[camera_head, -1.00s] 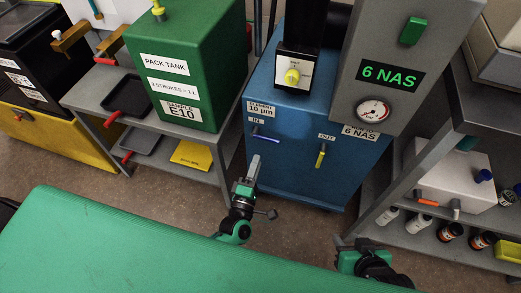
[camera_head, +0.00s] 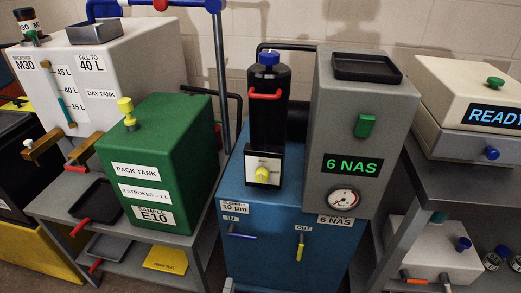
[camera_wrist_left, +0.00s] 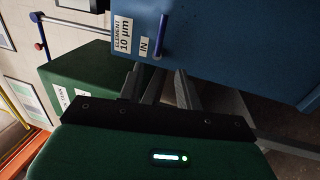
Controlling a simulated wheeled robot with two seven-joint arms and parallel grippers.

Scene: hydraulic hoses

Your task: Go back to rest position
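In the head view only a small grey tip, which looks like my left gripper (camera_head: 229,286), shows at the bottom edge in front of the blue cabinet (camera_head: 275,245). The rest of it is cut off. In the left wrist view the green wrist body (camera_wrist_left: 110,155) and a dark plate fill the lower part. The blue cabinet with its IN label stands beyond, at upper right. Grey bars lie between them; I cannot tell fingers from shelf legs there. Nothing held can be made out. My right gripper is outside both views.
The green pack tank (camera_head: 150,150) and white day tank (camera_head: 88,85) stand on a grey shelf unit at left. A grey 6 NAS unit (camera_head: 365,130) stands on the cabinet. At right, a beige box with a READY display (camera_head: 490,117) sits on a dark bench.

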